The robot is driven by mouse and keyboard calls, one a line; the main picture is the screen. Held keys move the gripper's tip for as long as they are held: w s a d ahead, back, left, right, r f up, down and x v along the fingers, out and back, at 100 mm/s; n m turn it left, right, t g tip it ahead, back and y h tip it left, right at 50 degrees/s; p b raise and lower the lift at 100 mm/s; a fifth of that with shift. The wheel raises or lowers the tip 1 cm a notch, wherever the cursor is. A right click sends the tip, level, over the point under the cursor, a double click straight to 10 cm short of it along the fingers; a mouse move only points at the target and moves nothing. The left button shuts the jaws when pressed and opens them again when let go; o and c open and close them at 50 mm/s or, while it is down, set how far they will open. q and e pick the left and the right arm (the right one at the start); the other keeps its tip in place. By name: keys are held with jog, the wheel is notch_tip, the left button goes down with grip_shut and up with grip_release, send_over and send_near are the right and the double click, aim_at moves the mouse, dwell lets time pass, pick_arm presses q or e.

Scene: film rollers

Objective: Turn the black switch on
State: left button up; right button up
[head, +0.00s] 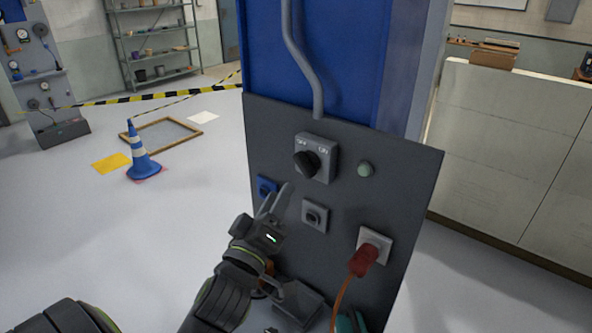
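The black switch (306,163) is a round knob on a grey plate marked OFF at upper left and ON at upper right. The plate is on the upper part of a dark grey panel (400,185). I cannot tell clearly which mark the knob points to. My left gripper (277,196) is in front of the panel, below and left of the knob and apart from it. Its two fingers point up, with a small gap between them, and nothing shows in them. My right gripper is not in view.
A pale green lamp (365,168) is right of the switch. Below are a blue socket (267,186), a grey socket (314,216) and a red plug (365,260) with an orange cable. A grey conduit (303,60) runs above. A blue cone (141,158) stands on the floor left.

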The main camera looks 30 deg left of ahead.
aim_at(297, 162)
pick_arm(q)
jog(key=shift+b+x, duration=3.15)
jog(key=shift+p+x, duration=0.3)
jog(key=shift+x, duration=0.7)
jog(key=shift+w+a+r, duration=0.2)
jog(key=shift+w, duration=0.45)
grip_shut()
